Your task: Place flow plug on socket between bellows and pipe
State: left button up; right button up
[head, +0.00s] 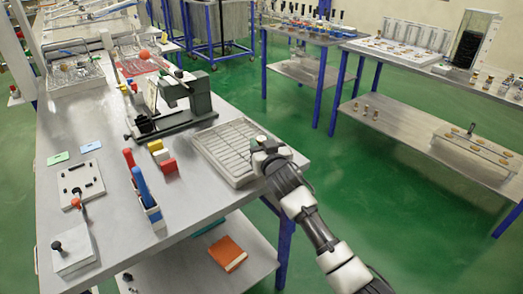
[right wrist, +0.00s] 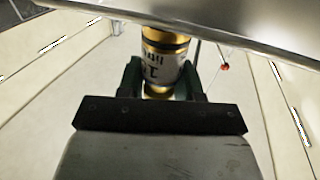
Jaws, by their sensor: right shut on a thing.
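My right gripper (head: 265,147) is over the right edge of the workbench, by the grey slotted tray (head: 197,146). In the right wrist view its dark green fingers are shut on a silver and brass cylinder with black lettering, which appears to be the flow plug (right wrist: 163,68). The plug's far end runs up toward a shiny metal edge (right wrist: 240,30); I cannot tell whether they touch. In the head view the plug is too small to make out. I cannot pick out the socket, bellows or pipe. My left gripper is not in view.
A grey press (head: 198,97) stands behind the tray. Coloured blocks (head: 168,165), a blue-handled holder (head: 155,215), a white plate with black parts (head: 90,180) and a grey box (head: 73,262) are to the left. Other tables (head: 405,55) stand across the green floor.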

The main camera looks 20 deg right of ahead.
jog(key=shift+c, duration=0.8)
jog(key=shift+r, duration=0.2)
